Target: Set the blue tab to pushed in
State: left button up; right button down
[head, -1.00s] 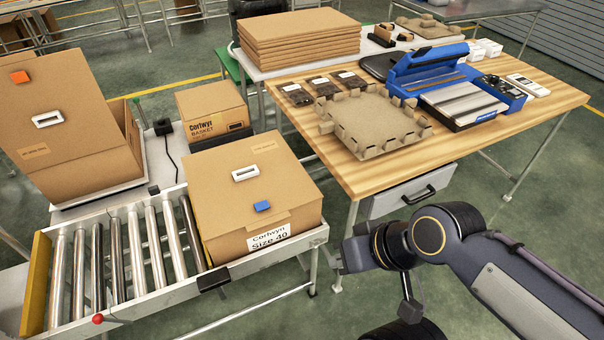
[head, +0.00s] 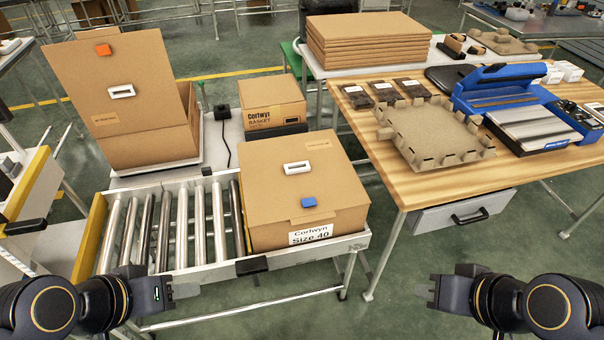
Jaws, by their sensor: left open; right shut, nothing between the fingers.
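The blue tab (head: 309,202) is on the front edge of the lid of a closed cardboard box (head: 270,200). It appears to stand a little proud of the lid, but I cannot tell for sure how far in it sits. The box stands at the right end of the roller conveyor (head: 166,235) and carries a "Corlwyn Size 40" label (head: 311,234). My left gripper (head: 185,290) is open and empty, in front of the conveyor's front rail, apart from the box. My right gripper (head: 428,290) is shut and empty, low to the right of the box.
A tall open box (head: 150,150) with an orange tab (head: 103,49) stands behind the rollers. A smaller box (head: 255,110) sits behind the conveyor. The wooden table (head: 390,180) with a drawer (head: 430,215) is at right. Floor between conveyor and table is clear.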

aim_at(311, 201)
jog(key=i+j+u, duration=0.3)
jog(key=i+j, duration=0.55)
jog(key=j, duration=0.15)
